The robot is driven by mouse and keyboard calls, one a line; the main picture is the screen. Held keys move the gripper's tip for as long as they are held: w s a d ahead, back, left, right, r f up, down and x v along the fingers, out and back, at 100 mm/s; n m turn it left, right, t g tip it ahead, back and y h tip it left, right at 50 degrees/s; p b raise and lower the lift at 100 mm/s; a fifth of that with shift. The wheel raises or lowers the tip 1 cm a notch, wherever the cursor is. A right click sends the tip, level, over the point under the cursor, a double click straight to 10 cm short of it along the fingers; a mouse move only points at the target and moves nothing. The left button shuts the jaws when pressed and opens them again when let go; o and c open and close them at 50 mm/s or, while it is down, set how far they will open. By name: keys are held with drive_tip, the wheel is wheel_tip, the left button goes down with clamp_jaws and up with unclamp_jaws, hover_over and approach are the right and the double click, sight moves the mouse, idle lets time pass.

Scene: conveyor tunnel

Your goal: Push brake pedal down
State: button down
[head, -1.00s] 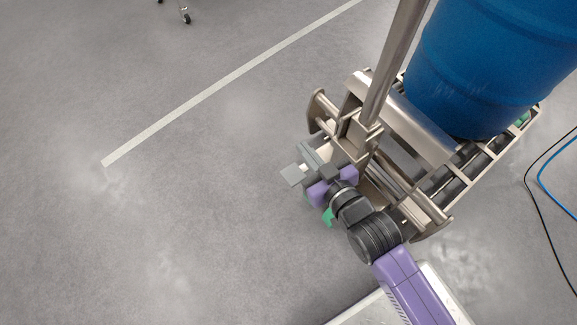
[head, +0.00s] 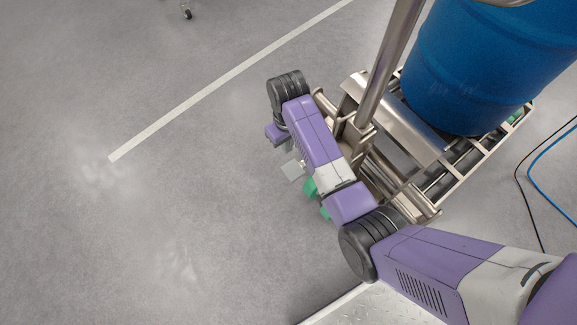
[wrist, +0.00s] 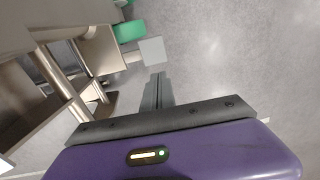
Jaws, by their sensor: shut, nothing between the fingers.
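A flat grey pedal plate (head: 293,170) sticks out from the left side of the metal trolley frame, and a green pedal (head: 310,187) is beside it. In the wrist view the grey plate (wrist: 152,50) is just above my fingertips, with the green pedal (wrist: 128,31) up and to its left. No label shows which of them is the brake. My gripper (wrist: 158,76) is shut and empty, its tips close to the grey plate but apart from it in the picture. In the head view my arm partly hides the gripper and the trolley's edge.
The metal trolley (head: 440,195) carries a large blue drum (head: 475,75), and a steel post (head: 390,65) rises at its near end. A black and a blue cable (head: 535,185) lie at the right. Open concrete floor (head: 140,230) with a white line extends to the left.

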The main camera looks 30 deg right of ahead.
drive_tip(key=b, duration=0.8)
approach(286, 174)
drive_tip(key=f, duration=0.4)
drive_tip(key=d+f, duration=0.1)
drive_tip(key=f, duration=0.2)
drive_tip(key=shift+w+d, duration=0.1)
drive_tip(key=shift+w, duration=0.25)
drive_tip(key=shift+s+f, duration=0.1)
drive_tip(key=shift+f, duration=0.05)
drive_tip(key=f+h, duration=0.1)
drive_tip(key=a+f+h, duration=0.1)
drive_tip(key=h, duration=0.1)
drive_tip(key=shift+f, duration=1.1)
